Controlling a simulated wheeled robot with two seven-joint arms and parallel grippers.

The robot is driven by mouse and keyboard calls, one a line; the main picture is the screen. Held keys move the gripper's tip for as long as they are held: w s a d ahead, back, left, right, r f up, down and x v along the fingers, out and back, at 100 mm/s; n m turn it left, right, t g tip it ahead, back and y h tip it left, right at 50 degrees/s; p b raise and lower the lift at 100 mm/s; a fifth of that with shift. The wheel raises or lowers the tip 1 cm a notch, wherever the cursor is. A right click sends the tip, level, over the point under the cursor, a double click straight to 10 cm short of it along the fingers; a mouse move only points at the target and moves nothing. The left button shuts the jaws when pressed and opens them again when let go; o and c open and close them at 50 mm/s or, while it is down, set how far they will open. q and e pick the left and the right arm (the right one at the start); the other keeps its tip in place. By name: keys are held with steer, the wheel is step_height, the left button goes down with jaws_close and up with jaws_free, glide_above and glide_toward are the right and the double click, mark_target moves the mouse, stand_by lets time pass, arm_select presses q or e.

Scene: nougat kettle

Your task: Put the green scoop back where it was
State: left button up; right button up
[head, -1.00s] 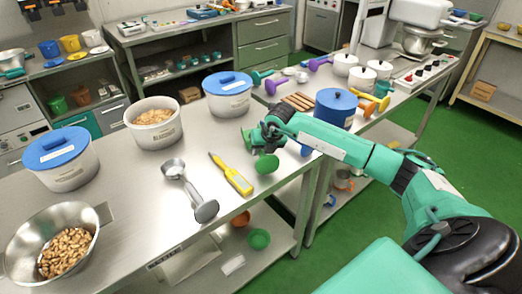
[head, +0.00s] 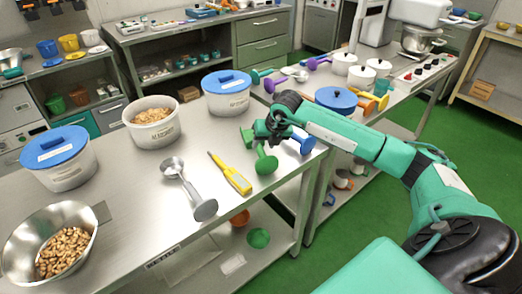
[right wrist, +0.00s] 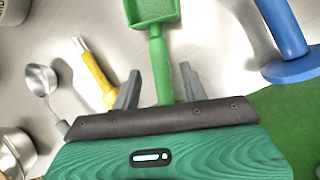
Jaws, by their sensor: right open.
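The green scoop (head: 266,164) is near the right end of the steel table, with its round handle end toward the front edge. My right gripper (head: 262,131) is at it and hides part of it. In the right wrist view the green scoop (right wrist: 151,10) points away from my gripper (right wrist: 160,70). Its handle runs between the two open fingers, with a gap on each side. The handle's near end is hidden by the gripper body. My left gripper is not in view.
A blue scoop (head: 303,144) lies close on the right; it also shows in the right wrist view (right wrist: 290,45). A yellow probe (head: 231,174) and a grey metal scoop (head: 202,207) lie on the left. A blue-lidded tub (head: 227,98) stands behind. A floor gap separates the tables.

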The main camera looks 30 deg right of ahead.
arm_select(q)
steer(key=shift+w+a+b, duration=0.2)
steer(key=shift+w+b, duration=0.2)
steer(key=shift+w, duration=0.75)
arm_select(e)
steer(key=v, duration=0.7)
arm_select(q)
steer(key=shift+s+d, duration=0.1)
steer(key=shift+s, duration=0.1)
